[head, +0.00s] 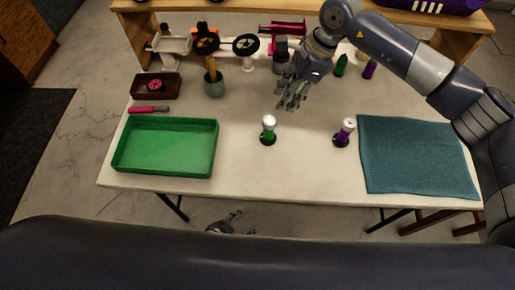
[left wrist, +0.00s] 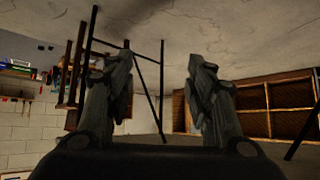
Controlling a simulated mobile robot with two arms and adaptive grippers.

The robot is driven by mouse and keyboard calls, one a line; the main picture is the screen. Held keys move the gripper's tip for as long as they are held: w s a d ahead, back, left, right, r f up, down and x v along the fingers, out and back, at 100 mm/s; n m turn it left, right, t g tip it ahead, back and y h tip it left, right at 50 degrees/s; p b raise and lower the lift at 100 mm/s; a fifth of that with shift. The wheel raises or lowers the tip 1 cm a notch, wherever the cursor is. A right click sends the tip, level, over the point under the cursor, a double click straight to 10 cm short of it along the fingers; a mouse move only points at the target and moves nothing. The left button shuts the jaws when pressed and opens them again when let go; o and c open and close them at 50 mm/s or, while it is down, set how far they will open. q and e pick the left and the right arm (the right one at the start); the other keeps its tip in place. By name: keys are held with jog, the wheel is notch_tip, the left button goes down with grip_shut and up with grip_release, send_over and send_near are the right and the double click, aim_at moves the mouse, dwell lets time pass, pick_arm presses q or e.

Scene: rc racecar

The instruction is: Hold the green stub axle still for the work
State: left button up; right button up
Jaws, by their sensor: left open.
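A green stub axle with a white top (head: 268,131) stands upright in a dark round holder near the middle of the table. A purple piece with a white top (head: 344,132) stands in a similar holder to its right, tilted a little. My left gripper (head: 232,221) is low at the table's front edge, well apart from the green piece and partly hidden by my own body. In the left wrist view its two fingers (left wrist: 160,95) are wide apart with nothing between them. My right gripper (head: 291,100) hangs over the table behind the green piece; its finger gap is unclear.
A green tray (head: 117,160) lies at the left and a teal mat (head: 415,155) at the right. Behind are a cup with tools (head: 214,88), a dark tray (head: 142,88), a pink-handled tool (head: 148,109) and car parts. The table between tray and mat is mostly clear.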

pick_arm(q)
jog(key=s+d+r+m+h, duration=0.25)
jog(key=d+r+h, duration=0.25)
jog(key=d+r, duration=0.95)
jog(key=w+d+r+t, duration=0.25)
jog(key=w+r, duration=0.25)
jog(key=r, duration=0.5)
jog(key=w+a+r+n+t+y, duration=0.2)
jog(key=w+r+n+t, duration=0.1)
jog(key=w+r, duration=0.3)
jog(key=n+y, duration=0.6)
send_near(267, 134)
jog(key=shift+w+d+f+t, duration=0.3)
jog(key=shift+w+f+t, duration=0.05)
jog(key=shift+f+t, duration=0.1)
jog(key=shift+w+a+f, duration=0.1)
jog(key=shift+w+a, duration=0.05)
jog(key=shift+w, duration=0.05)
jog(key=x, duration=1)
jog(key=shift+w+f, duration=0.15)
